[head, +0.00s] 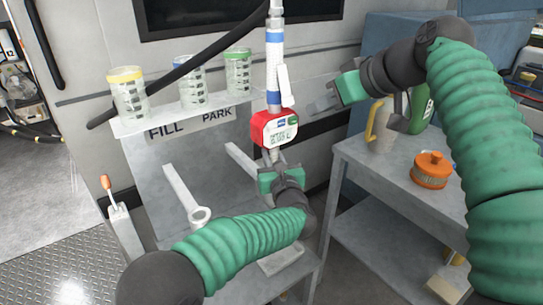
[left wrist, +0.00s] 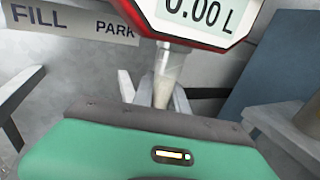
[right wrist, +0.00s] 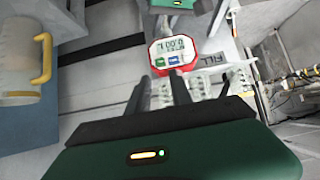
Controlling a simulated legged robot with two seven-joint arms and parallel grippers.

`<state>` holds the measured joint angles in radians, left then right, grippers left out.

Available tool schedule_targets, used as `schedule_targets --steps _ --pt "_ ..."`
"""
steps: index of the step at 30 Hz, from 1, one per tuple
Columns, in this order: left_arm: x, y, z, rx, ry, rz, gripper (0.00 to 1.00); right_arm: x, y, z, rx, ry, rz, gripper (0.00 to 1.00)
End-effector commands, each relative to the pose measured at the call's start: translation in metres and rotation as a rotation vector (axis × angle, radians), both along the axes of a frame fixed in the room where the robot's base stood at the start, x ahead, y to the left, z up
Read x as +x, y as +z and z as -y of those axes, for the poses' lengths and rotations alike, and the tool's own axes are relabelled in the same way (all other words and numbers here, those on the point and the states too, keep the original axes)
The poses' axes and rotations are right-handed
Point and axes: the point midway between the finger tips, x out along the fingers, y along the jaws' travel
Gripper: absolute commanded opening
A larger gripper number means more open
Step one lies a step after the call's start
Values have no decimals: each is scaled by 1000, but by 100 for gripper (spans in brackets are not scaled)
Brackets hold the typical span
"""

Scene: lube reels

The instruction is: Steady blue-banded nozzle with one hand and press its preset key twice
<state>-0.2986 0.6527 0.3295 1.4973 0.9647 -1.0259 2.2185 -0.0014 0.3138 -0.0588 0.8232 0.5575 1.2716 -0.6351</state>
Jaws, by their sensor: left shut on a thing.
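The blue-banded nozzle (head: 274,65) hangs upright in the head view, blue bands around its stem. Its red-framed meter (head: 273,128) has a pale display; the left wrist view shows "0.00 L" on the display (left wrist: 200,12). The meter also shows upside down in the right wrist view (right wrist: 174,54), with small coloured keys by its display. My left gripper (head: 274,160) is shut on the nozzle's pale spout (left wrist: 163,85) just below the meter. My right gripper (head: 322,102) is to the right of the meter, apart from it, its fingers slightly open and empty.
Yellow-, blue- and green-rimmed cups (head: 127,95) stand on a shelf above the FILL and PARK panel (head: 190,160). At right, a grey cart (head: 365,170) carries a yellow-handled jug (head: 383,130), a green bottle (head: 420,105) and an orange-capped filter (head: 431,170). A black hose crosses behind.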

Motion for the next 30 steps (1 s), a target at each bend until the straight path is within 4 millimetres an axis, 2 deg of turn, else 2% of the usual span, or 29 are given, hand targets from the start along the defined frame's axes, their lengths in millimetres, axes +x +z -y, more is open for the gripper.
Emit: schedule_targets --steps 1,5,6,30 --pt "0 0 1 0 -1 -1 0 0 0 0 0 0 0 18" --pt "0 0 1 0 -2 -1 0 0 0 0 0 0 0 1" --pt "0 0 1 0 -2 -1 0 0 0 0 0 0 0 0" --pt "0 0 1 0 -2 -1 0 0 0 0 0 0 0 0"
